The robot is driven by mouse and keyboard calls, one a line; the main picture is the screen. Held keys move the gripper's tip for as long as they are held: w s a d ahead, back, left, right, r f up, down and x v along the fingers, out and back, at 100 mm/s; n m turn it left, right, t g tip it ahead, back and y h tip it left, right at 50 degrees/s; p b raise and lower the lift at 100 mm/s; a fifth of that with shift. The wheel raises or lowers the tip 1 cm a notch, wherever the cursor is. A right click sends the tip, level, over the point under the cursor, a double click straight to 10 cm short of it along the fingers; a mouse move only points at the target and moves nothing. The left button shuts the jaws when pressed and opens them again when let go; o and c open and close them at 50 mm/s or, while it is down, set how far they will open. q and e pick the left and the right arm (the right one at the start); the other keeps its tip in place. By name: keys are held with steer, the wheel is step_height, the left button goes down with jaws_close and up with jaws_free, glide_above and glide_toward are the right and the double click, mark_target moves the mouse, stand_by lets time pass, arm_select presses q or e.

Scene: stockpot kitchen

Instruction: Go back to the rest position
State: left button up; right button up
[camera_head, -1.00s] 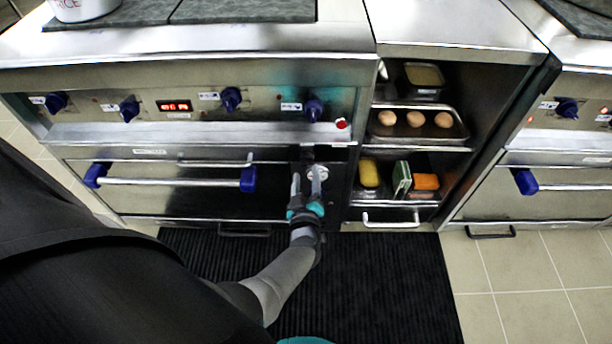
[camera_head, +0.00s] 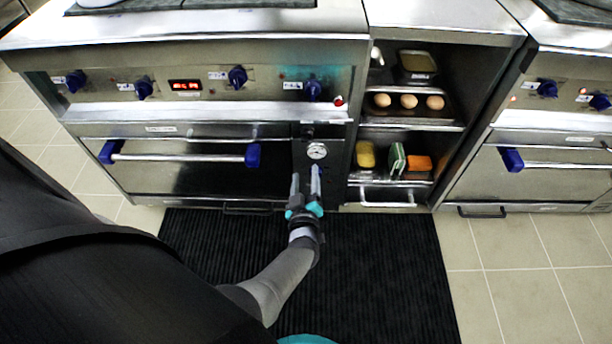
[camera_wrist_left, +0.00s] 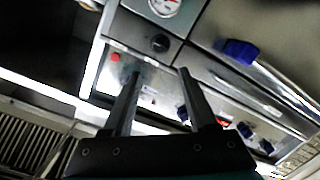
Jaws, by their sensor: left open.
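My left gripper (camera_head: 306,185) is open and empty in the head view. It is held over the black floor mat, in front of the lower front panel of the stove. Its two grey fingers point toward the panel, below a round dial gauge (camera_head: 317,151). In the left wrist view the two dark fingers (camera_wrist_left: 158,82) are spread apart with nothing between them. The gauge (camera_wrist_left: 164,6) and a dark knob (camera_wrist_left: 157,44) show beyond them. My right gripper is not in view.
The stove (camera_head: 200,115) has blue knobs and an oven door handle (camera_head: 180,157). The black mat (camera_head: 390,270) is clear.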

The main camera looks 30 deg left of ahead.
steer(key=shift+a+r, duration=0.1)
arm_select(q)
steer(key=s+d+f+m+g+h+p, duration=0.3)
steer(key=s+f+m+h, duration=0.15)
steer(key=s+f, duration=0.2)
steer(key=s+d+f+m+g+h+p, duration=0.2)
steer(key=s+d+f+m+h, duration=0.25)
steer(key=s+m, duration=0.2)
steer(key=s+a+f+m+g+p, duration=0.1)
steer(key=s+a+f+m+g, duration=0.1)
steer(key=s, duration=0.8)
steer(key=s+a+f+m+g+y+p, duration=0.1)
steer(key=s+g, duration=0.4)
steer(key=s, duration=0.6)
step_height(320, 180, down, 2)
steer(key=shift+s+a+f+m+p, duration=0.25)
steer(key=shift+a+m+p, duration=0.2)
steer(key=shift+m+p, duration=0.2)
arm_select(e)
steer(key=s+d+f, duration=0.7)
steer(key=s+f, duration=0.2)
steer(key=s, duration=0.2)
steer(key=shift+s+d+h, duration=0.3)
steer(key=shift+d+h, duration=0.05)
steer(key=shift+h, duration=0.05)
